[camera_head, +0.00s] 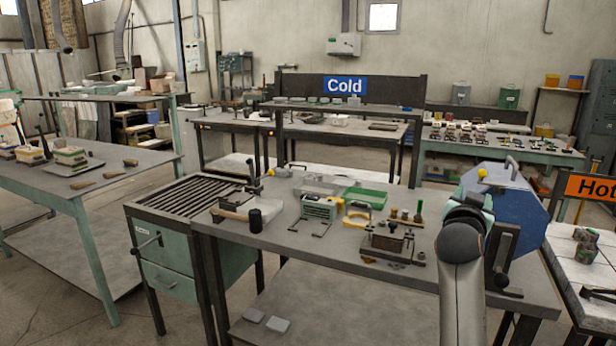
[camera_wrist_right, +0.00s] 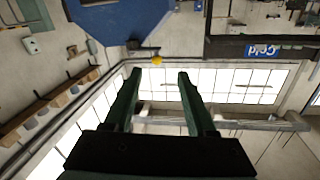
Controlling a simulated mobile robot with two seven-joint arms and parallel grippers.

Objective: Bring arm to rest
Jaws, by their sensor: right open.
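My right arm (camera_head: 462,275) rises from the bottom of the head view, in front of the right end of the workbench (camera_head: 350,262). Its gripper is mostly hidden behind the arm there. In the wrist view my right gripper (camera_wrist_right: 161,75) has its two green fingers spread apart, with nothing between them. Behind the fingers are bright windows and the far wall. My left gripper is not in view. No ladle can be clearly made out.
A blue machine (camera_head: 517,212) with a yellow knob stands close to my right arm; it also shows in the wrist view (camera_wrist_right: 120,20). Trays, small tools and a wooden-handled press (camera_head: 233,213) crowd the bench. A table with an orange sign (camera_head: 592,187) is at right.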

